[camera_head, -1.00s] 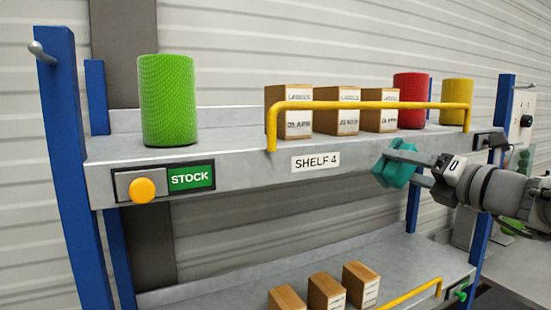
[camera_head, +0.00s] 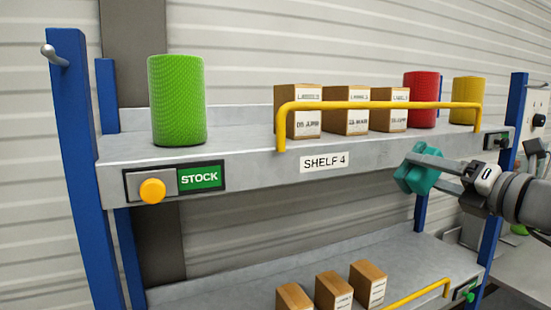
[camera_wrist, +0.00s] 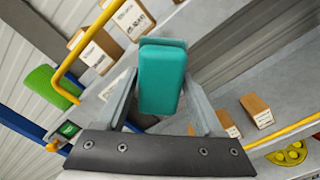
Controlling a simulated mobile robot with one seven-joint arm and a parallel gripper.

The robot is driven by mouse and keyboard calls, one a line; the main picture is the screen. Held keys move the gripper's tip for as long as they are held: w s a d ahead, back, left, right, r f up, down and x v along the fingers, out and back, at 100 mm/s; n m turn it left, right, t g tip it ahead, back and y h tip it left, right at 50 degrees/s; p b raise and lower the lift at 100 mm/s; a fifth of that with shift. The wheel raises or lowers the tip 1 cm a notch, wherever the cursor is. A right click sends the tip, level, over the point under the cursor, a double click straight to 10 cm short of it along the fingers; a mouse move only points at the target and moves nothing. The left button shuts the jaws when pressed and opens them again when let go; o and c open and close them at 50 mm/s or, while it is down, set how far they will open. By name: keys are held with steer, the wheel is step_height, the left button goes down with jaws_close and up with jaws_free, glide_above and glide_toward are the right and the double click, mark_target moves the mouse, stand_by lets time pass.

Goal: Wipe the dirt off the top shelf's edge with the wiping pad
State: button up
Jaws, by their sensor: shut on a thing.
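The teal wiping pad (camera_head: 416,172) is held in my gripper (camera_head: 428,172), in front of the top shelf's edge (camera_head: 250,171) and right of the SHELF 4 label. My gripper is shut on the pad. In the wrist view the pad (camera_wrist: 161,77) sits between the two fingers, with the shelf edge behind it. I cannot tell whether the pad touches the edge. No dirt can be made out on the visible part of the edge; the part behind the pad is hidden.
A yellow rail (camera_head: 380,105) stands along the shelf's front, before several boxes. A green roll (camera_head: 177,100) stands at the left, above the STOCK panel (camera_head: 199,178) with its yellow button (camera_head: 152,191). A lower shelf (camera_head: 230,284) holds boxes. A blue post (camera_head: 82,165) stands left.

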mark_target(375, 156)
stand_by(0.3)
steer(key=shift+x, duration=3.45)
steer(key=shift+x, duration=1.05)
steer(key=shift+w+d+f, duration=0.1)
steer(key=shift+w+d, duration=0.2)
steer(key=shift+d, duration=0.65)
steer(key=shift+w+d, duration=0.25)
steer(key=shift+d, duration=0.75)
steer(key=shift+w+a, duration=0.1)
steer(key=shift+a, duration=0.1)
steer(key=shift+s+a, duration=0.3)
steer(key=shift+a, duration=0.65)
steer(key=shift+s+a, duration=0.3)
steer(key=shift+a, duration=0.6)
